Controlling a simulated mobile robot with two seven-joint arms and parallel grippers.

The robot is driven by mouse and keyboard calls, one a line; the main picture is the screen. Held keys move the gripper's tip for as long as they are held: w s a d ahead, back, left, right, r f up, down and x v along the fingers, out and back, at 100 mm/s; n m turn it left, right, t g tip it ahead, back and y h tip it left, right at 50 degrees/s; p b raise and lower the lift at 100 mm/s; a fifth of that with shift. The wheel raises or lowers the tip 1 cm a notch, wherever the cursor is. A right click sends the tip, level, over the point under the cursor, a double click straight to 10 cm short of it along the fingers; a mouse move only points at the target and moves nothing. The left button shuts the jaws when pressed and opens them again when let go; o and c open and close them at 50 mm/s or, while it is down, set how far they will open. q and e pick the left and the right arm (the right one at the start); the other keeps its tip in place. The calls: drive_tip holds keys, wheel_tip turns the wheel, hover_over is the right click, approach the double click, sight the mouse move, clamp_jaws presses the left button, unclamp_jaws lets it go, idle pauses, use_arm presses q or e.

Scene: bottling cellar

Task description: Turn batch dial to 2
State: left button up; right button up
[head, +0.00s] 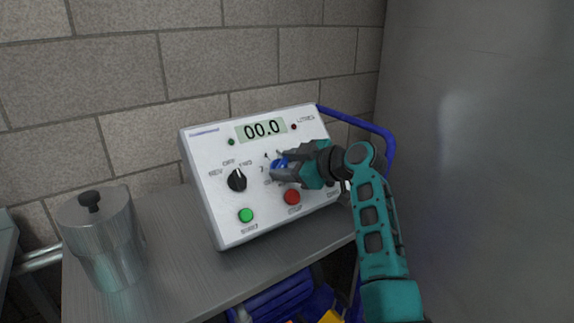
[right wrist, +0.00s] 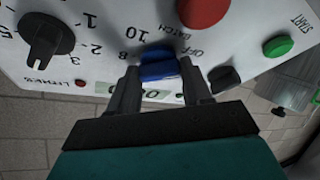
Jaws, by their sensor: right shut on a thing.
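A white sloped control box (head: 215,205) stands on a grey metal bench. Its blue dial (head: 277,164), with BATCH lettered beside it in the right wrist view, is between the fingers of my right gripper (head: 281,168). The right wrist view shows the fingers (right wrist: 161,88) shut on the two sides of the blue dial (right wrist: 158,66). The numbers 8 and 10 show close to it; other marks are hidden by the fingers. I cannot tell which mark the dial points at. My left gripper is not in view.
A black REV/OFF/FWD knob (head: 237,180), green START button (head: 246,215) and red STOP button (head: 292,197) lie near the gripper. The display (head: 261,129) reads 00.0. Another black dial (right wrist: 46,38) sits beside the blue one. A metal pot (head: 105,245) stands left on the bench (head: 180,275).

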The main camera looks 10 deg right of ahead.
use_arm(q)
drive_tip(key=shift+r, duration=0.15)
use_arm(e)
drive_tip(key=shift+c, duration=0.4)
drive_tip(key=shift+m+p, duration=0.4)
drive_tip(key=shift+p, duration=0.1)
drive_tip(key=shift+r+m+t+h+p, duration=0.1)
drive_tip(key=shift+m+t+h+p, duration=0.25)
drive_tip(key=shift+m+p, duration=0.4)
drive_tip(key=m+t+h+p, duration=0.1)
drive_tip(key=m+p, duration=0.2)
drive_tip(key=shift+s+a+r, duration=0.1)
drive_tip(key=m+h+p, duration=0.1)
drive_tip(key=m+p, duration=0.2)
drive_tip(key=shift+t, duration=0.35)
drive_tip(key=shift+m+h+p, duration=0.25)
drive_tip(key=shift+m+p, duration=0.2)
drive_tip(key=shift+p, duration=0.25)
drive_tip(key=shift+a+m+h+p, duration=0.1)
drive_tip(key=shift+m+h+p, duration=0.2)
drive_tip(key=shift+m+p, duration=0.45)
drive_tip(key=shift+f+m+h+p, duration=0.2)
drive_tip(key=shift+m+h+p, duration=0.1)
drive_tip(key=shift+m+p, duration=0.35)
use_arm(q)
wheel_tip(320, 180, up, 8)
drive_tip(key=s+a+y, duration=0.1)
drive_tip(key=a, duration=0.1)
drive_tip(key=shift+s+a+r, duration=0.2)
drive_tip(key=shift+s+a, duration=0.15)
